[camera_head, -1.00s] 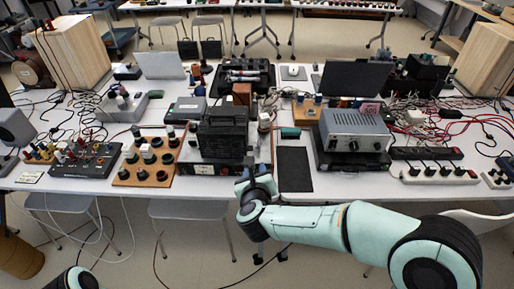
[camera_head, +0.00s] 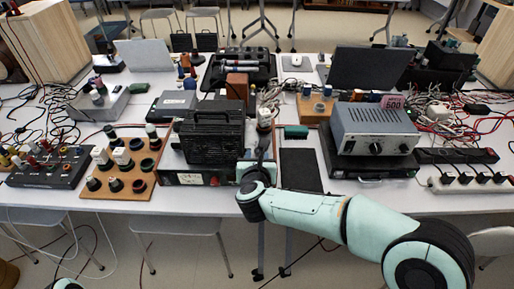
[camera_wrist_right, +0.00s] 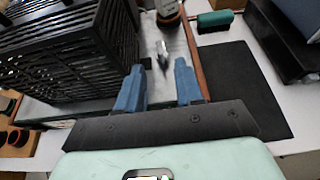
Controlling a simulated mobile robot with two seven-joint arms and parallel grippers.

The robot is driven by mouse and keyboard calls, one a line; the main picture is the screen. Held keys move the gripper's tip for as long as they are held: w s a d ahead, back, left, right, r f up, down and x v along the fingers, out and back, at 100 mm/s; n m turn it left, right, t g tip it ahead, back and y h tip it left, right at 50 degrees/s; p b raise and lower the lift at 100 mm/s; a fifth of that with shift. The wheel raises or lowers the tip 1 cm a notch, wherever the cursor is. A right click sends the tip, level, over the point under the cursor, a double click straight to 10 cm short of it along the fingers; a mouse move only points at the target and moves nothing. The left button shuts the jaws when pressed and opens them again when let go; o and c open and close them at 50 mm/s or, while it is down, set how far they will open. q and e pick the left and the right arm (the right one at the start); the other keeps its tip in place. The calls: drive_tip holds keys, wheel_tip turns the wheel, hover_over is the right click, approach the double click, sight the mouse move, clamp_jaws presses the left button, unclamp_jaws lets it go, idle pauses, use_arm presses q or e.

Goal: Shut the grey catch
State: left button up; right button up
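A small grey metal piece, which looks like the catch (camera_wrist_right: 163,54), stands on the flat grey top of a low device with a wooden side. In the right wrist view it lies just beyond and between my blue fingertips, apart from them. My right gripper (camera_wrist_right: 158,75) is open and empty. In the head view my right gripper (camera_head: 257,167) is at the right front corner of the low device (camera_head: 190,178), and its fingers are hard to make out. The catch cannot be made out there. My left gripper is out of view.
A black slatted box (camera_head: 211,137) stands on the low device, left of my right gripper. A black mat (camera_head: 300,170) lies to the right. A green-handled brush (camera_head: 296,131) lies behind the mat. A grey power unit (camera_head: 374,128) stands farther right.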

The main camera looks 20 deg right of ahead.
drive_tip(key=x, duration=0.7)
clamp_jaws()
